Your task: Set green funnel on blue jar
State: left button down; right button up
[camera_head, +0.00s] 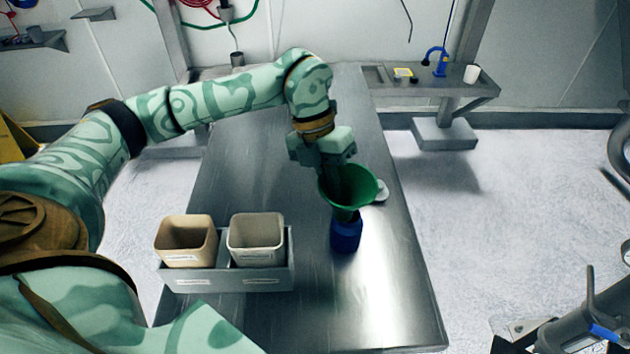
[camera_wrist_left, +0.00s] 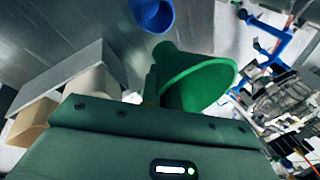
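The green funnel (camera_head: 350,187) is in my left gripper (camera_head: 330,165), wide mouth up and a little tilted. The fingers close on its side but are mostly hidden behind it. The blue jar (camera_head: 346,236) stands on the metal table. In the head view the spout overlaps the jar's top. In the left wrist view the funnel (camera_wrist_left: 198,86) has its spout end pointing toward the blue jar (camera_wrist_left: 152,14), with a gap between them. My right gripper is not in view.
A grey holder (camera_head: 225,279) with a tan bin (camera_head: 187,254) and a cream bin (camera_head: 256,252) stands left of the jar on the metal table (camera_head: 385,290). A small white object (camera_head: 382,191) lies behind the funnel. The table right of the jar is clear.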

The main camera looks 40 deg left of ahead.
pick_arm(q)
jog(key=w+f+n+b, duration=0.3)
jog(key=f+b, duration=0.1)
jog(key=f, duration=0.2)
jog(key=shift+a+t+h+b, duration=0.35)
jog(key=shift+t+h+b, duration=0.05)
jog(key=shift+r+p, duration=0.1)
jog(key=shift+p, duration=0.45)
dwell(0.9)
jog(key=shift+f, duration=0.6)
jog(key=c, duration=2.1)
grip_release()
jog(key=shift+b, duration=0.3)
jog(key=shift+o, duration=0.8)
jog(key=p+v, duration=0.8)
jog(key=v, duration=0.3)
